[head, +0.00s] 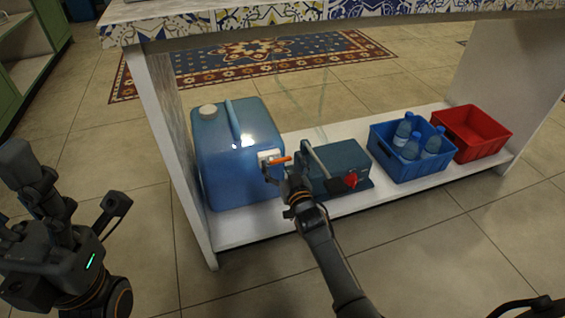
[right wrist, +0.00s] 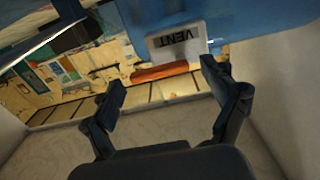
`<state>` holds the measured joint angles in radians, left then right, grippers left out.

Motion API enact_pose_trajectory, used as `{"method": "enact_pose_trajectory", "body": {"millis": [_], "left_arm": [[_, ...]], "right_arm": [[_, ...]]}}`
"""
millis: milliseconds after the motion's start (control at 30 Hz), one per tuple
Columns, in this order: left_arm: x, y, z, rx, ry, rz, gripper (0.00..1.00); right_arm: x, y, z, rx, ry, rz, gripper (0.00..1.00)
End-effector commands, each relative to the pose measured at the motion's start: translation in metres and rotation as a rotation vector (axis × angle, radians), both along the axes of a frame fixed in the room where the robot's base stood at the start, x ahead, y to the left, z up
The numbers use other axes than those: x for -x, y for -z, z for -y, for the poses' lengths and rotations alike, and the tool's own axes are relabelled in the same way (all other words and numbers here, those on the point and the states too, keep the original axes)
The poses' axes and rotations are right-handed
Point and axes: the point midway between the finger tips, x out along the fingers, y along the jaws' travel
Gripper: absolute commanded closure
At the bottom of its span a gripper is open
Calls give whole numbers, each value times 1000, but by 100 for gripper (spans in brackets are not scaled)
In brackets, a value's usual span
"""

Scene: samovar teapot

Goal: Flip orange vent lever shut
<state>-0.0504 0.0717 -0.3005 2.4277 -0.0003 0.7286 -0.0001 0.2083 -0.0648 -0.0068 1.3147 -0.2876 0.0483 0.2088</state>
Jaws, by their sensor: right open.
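The orange vent lever (head: 281,160) sits by a white label on the front of a blue water container (head: 236,150). In the right wrist view the lever (right wrist: 165,72) lies nearly level, just below the label reading VENT (right wrist: 178,42), which appears upside down. My right gripper (head: 284,174) is open at the container's front right side. In the right wrist view its fingertips (right wrist: 163,82) are spread on either side of the lever, with no clear contact. My left gripper (head: 70,195) is at the left edge, away from the container; its jaw state is unclear.
A dark teal box (head: 345,158) with a red part (head: 351,180) stands right of the container on the white shelf (head: 250,228). A blue crate (head: 402,169) of bottles and a red crate (head: 478,148) stand further right. The tabletop (head: 300,32) overhangs the shelf.

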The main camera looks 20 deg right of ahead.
Motion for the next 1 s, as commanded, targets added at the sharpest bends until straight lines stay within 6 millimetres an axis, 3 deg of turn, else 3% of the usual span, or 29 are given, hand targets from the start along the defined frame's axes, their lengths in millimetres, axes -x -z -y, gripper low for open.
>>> {"method": "enact_pose_trajectory", "body": {"millis": [267,700,1000], "left_arm": [[0,-1,0,1,0,2,38],[0,0,0,1,0,2,38],[0,0,0,0,0,1,38]], "right_arm": [[18,1,1,0,0,-1,14],[104,1,4,0,0,-2,14],[120,0,4,0,0,0,14]]}}
